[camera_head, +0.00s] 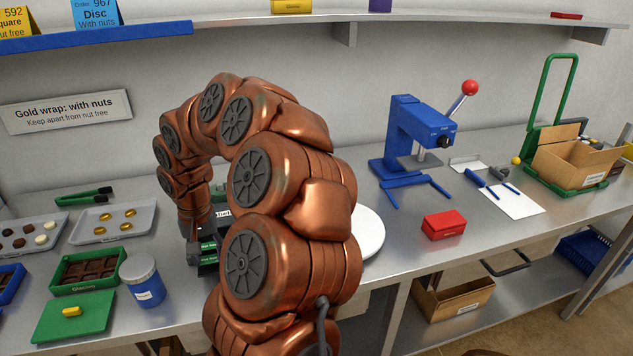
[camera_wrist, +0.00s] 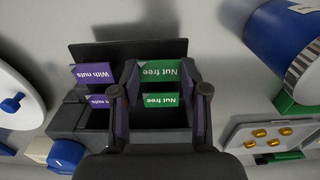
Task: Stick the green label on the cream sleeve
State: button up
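A black label holder stands on the bench under my wrist. In the wrist view it has a green "Nut free" label (camera_wrist: 160,72) beside a purple "With nuts" label (camera_wrist: 92,75). Another green "Nut free" piece (camera_wrist: 160,101) shows on the holder's near part. My gripper (camera_wrist: 160,82) is open, with one finger on each side of the green label; I cannot tell whether they touch it. In the head view my arm hides much of the holder (camera_head: 208,247). I cannot make out the cream sleeve for sure; a small cream piece (camera_wrist: 38,149) shows at the lower left of the wrist view.
A blue tub (camera_head: 142,281), a green chocolate tray (camera_head: 90,270) and a grey tray of gold pieces (camera_head: 140,218) stand left of my arm. A white disc (camera_head: 370,232), a red box (camera_head: 443,225) and a blue press (camera_head: 412,138) stand right. Bare bench lies around the red box.

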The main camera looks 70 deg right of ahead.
jog(key=shift+r, duration=0.1)
dwell(0.5)
jog(key=shift+r, duration=2.95)
